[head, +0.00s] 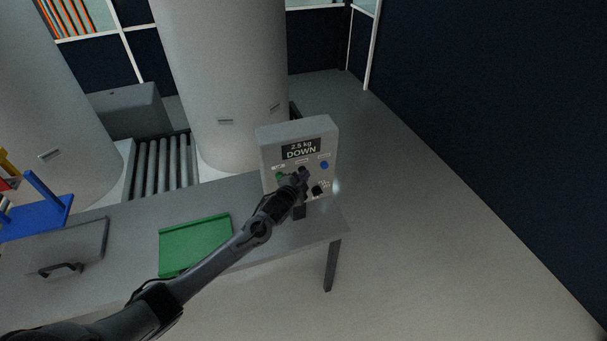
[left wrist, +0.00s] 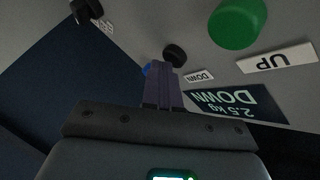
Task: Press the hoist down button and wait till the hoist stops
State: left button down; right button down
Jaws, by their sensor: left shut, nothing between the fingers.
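The grey control box (head: 270,142) stands at the right end of the table. Its display (head: 301,149) reads "2.5 kg DOWN". My left gripper (head: 303,178) is shut and empty in front of the panel. In the left wrist view the panel appears upside down, and the shut fingers (left wrist: 165,82) reach to a black button (left wrist: 175,56) beside the small "DOWN" label (left wrist: 199,75). I cannot tell whether they touch it. A green button (left wrist: 238,23) sits beside the "UP" label (left wrist: 278,57). A blue button (head: 324,165) is partly hidden behind the fingers in the wrist view.
A green tray (head: 195,243) and a grey lid with a handle (head: 68,268) are on the table. A blue stand (head: 45,212) is at the left. Large pale tanks (head: 220,80) and a roller conveyor (head: 160,168) stand behind. Floor at right is clear.

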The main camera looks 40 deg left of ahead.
pick_arm(q)
jog(key=shift+w+a+f, duration=0.1)
jog(key=shift+a, duration=0.4)
dwell(0.3)
jog(key=shift+d+r+p, duration=0.25)
jog(key=shift+p, duration=0.1)
jog(key=shift+s+d+p, duration=0.35)
jog(key=shift+s+d, duration=0.1)
jog(key=shift+d, duration=0.15)
jog(key=s+d+p, duration=0.3)
jog(key=d, duration=0.2)
jog(key=shift+d+p, duration=0.15)
jog(key=shift+p, duration=0.2)
